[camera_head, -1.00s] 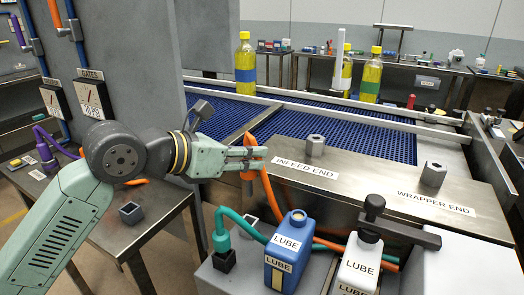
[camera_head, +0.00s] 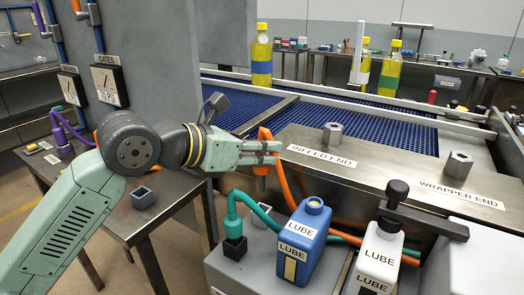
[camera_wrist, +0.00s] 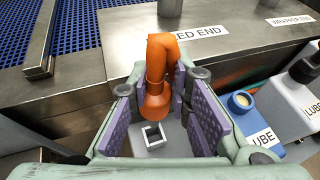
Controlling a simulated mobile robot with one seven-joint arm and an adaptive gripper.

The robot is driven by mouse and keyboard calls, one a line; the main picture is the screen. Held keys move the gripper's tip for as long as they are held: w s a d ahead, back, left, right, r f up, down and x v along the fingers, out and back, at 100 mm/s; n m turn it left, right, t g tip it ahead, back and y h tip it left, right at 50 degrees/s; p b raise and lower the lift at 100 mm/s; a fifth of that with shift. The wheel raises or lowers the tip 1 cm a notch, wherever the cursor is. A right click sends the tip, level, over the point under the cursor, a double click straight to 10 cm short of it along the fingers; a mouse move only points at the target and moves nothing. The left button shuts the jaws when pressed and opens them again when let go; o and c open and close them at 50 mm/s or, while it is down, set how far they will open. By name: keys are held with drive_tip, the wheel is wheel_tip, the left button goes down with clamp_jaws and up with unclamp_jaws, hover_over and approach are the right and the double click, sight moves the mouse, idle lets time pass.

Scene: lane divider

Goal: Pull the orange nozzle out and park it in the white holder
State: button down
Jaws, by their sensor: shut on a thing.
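The orange nozzle (camera_head: 261,170) hangs from its orange hose with its wide mouth down. My gripper (camera_head: 266,154) is shut on it; in the wrist view the nozzle (camera_wrist: 155,103) sits between the purple finger pads. A pale, square, hollow holder (camera_wrist: 152,138) shows below and just in front of the nozzle mouth in the wrist view. In the head view the holder (camera_head: 263,208) is partly hidden behind the teal hose. The nozzle is above the holder and appears apart from it.
A teal nozzle (camera_head: 233,226) stands in a black holder (camera_head: 235,249) close by. A blue lube bottle (camera_head: 300,245) and a white lube bottle (camera_head: 379,257) stand to the right. A dark square holder (camera_head: 144,198) is on the left table. The steel conveyor edge (camera_head: 340,168) lies behind.

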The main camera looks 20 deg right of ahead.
sight(261, 184)
drive_tip(key=shift+f+b, duration=1.5)
drive_tip(key=shift+f, duration=0.25)
drive_tip(key=shift+b, duration=1.05)
idle(0.5)
drive_tip(key=shift+f+b, duration=2.3)
drive_tip(key=shift+b, duration=0.1)
drive_tip(key=c, duration=1.4)
unclamp_jaws()
drive_tip(key=shift+r, duration=0.1)
drive_tip(key=v, duration=1.2)
